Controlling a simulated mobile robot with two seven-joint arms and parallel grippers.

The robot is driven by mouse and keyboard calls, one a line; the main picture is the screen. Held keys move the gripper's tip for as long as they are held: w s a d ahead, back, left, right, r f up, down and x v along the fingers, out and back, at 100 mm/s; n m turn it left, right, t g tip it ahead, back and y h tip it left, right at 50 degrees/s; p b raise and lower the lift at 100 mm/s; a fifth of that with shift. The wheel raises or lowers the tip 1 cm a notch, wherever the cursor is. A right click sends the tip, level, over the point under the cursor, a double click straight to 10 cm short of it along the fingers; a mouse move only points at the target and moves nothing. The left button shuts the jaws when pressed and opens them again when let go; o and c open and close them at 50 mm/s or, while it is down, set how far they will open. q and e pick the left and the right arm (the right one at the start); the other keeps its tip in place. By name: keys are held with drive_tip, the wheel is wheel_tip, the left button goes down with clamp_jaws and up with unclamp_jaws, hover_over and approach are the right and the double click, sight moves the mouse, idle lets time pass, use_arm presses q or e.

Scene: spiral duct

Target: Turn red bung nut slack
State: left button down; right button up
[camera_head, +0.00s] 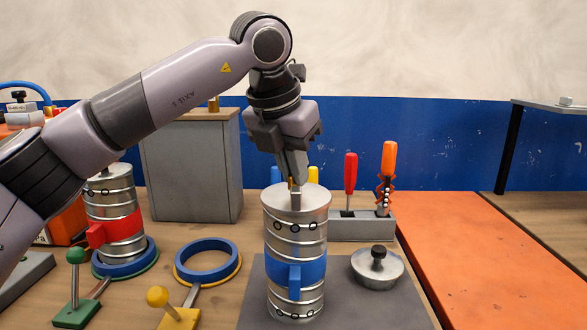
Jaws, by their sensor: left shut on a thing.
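My left gripper (296,190) points straight down at the top of a ribbed metal canister with a blue band (281,268). Its jaws are shut on a small upright piece at the lid; the fingers hide most of it, so its shape and colour cannot be told. A second ribbed metal canister with a red band (122,228) stands at the left, partly behind my arm, with a red block (96,235) on its side. Its top is partly hidden, and no red nut can be made out there. My right gripper is not in view.
A round metal lid with a black knob (377,267) lies on the grey mat (390,308). A blue ring clamp (207,258) is left of the blue-banded canister. Behind are a grey box (190,170) and a rack (345,228) with red and orange handled tools. The orange surface (500,265) is clear.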

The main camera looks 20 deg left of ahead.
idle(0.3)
use_arm(q)
drive_tip(key=c, duration=1.5)
unclamp_jaws()
drive_tip(key=shift+r, duration=0.15)
